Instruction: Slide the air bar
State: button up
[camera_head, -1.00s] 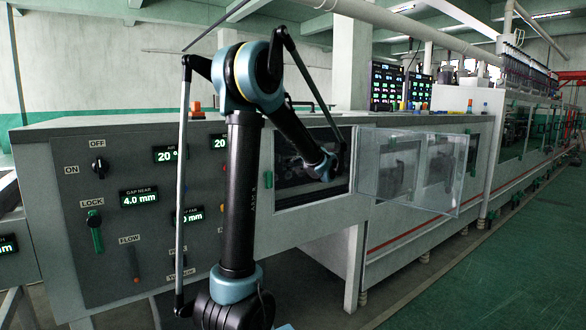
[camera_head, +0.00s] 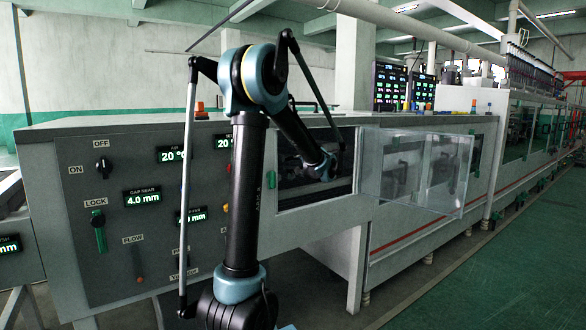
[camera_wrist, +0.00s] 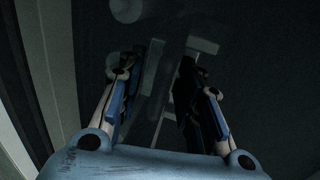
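In the head view my arm reaches into the dark window opening (camera_head: 290,186) in the side of the grey machine, and its end sits at that opening. The fingers cannot be made out there. In the wrist view my gripper (camera_wrist: 165,85) has its two blue-padded fingers apart, with a gap between them. Dim pale grey parts (camera_wrist: 202,46) show beyond and between the fingertips. They may belong to the air bar, but the view is too dark to tell. No grip on anything can be seen.
A clear hinged door (camera_head: 412,175) stands open to the right of the opening. A control panel (camera_head: 130,215) with a "GAP NEAR 4.0 mm" display (camera_head: 142,197) and a green-handled LOCK switch (camera_head: 99,232) is on the left. Green floor (camera_head: 500,265) lies free at right.

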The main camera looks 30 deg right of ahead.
jog(key=a+v, duration=0.1)
jog(key=v, duration=1)
jog(key=shift+s+d, duration=0.45)
